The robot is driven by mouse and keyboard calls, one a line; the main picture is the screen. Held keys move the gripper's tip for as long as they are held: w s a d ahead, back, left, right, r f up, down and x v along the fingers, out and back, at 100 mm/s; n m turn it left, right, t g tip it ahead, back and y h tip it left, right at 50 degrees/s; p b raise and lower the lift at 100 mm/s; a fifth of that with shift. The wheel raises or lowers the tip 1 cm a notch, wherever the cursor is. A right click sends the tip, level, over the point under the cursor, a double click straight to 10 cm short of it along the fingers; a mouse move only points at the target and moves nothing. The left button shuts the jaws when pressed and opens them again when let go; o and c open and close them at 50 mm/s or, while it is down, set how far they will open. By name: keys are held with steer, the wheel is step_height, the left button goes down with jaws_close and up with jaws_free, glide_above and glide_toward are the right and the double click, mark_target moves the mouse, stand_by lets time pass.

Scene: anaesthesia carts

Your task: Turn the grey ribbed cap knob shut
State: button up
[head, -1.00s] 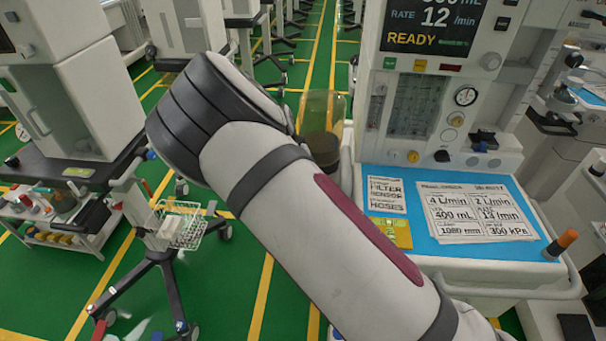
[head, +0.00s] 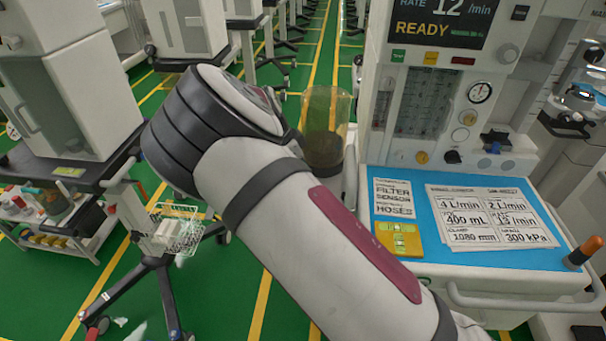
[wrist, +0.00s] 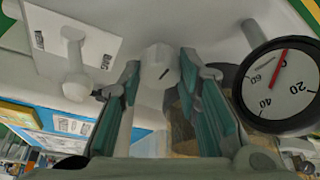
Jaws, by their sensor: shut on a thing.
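In the wrist view a pale grey round knob (wrist: 160,66) with a dark mark line sits between the teal finger pads of my gripper (wrist: 159,78). The gripper is shut on this knob, with one finger at each side. I cannot make out ribs on it at this size. In the head view my own arm covers the middle, and neither the gripper nor this knob can be seen there.
A round gauge (wrist: 282,84) with a red needle is close right of the fingers. A white plate with a lever (wrist: 74,58) is at left. In the head view, the machine's blue worktop (head: 470,255) holds printed cards, and a clear canister (head: 325,118) stands behind my arm.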

stand_by(0.3)
steer(key=o, duration=1.1)
steer(key=shift+o, duration=0.2)
steer(key=shift+r, duration=0.1)
steer(key=v, duration=1.2)
